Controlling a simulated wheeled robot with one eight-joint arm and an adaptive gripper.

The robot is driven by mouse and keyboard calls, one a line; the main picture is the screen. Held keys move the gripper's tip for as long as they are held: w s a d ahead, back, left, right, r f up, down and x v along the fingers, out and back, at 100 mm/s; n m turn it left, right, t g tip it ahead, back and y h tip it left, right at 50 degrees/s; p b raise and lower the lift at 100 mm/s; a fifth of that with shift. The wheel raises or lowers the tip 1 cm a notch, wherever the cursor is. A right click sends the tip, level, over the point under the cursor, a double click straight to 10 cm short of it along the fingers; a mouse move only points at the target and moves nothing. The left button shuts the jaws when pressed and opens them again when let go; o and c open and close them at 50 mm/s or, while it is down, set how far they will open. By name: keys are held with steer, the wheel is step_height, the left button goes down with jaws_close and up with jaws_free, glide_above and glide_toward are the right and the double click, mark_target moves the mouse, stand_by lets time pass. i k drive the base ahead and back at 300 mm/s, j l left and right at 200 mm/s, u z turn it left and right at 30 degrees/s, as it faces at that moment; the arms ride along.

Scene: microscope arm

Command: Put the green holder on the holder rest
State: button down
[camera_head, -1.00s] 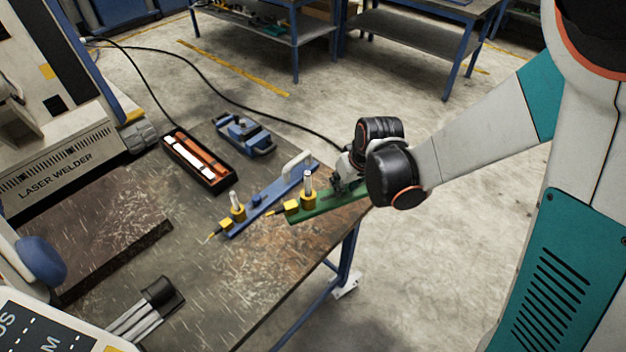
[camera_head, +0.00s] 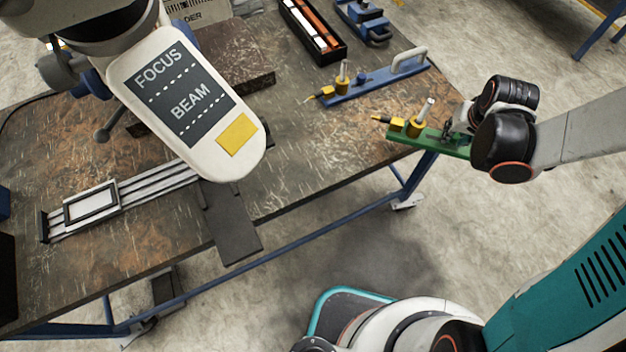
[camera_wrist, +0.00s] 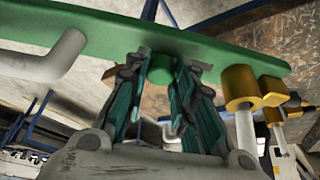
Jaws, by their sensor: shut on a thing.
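The green holder (camera_head: 430,140) is a long flat bar. A yellow-based post with a pale pin and a second yellow block stand on its left end. It is at the table's right corner, its right part past the edge; I cannot tell whether it touches the table. My gripper (camera_head: 452,132) is at its right part. In the wrist view my gripper (camera_wrist: 158,82) is shut on a green knob of the green holder (camera_wrist: 205,48), with a pale handle to the left and yellow posts to the right. I cannot tell which thing is the holder rest.
A similar blue holder (camera_head: 385,80) lies behind the green one. A black tray (camera_head: 333,55) and a blue device (camera_head: 365,25) are further back. A FOCUS BEAM head (camera_head: 190,100) overhangs the table. A railed frame (camera_head: 95,205) and a dark plate (camera_head: 235,230) are at the front left.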

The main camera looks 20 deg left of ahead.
mark_target(235, 235)
steer(key=k+j+u, duration=0.4)
steer(key=k+j, duration=0.15)
steer(key=k+j+u, duration=0.25)
steer(key=j, duration=0.2)
steer(key=k+j+u, duration=0.2)
steer(key=j, duration=0.25)
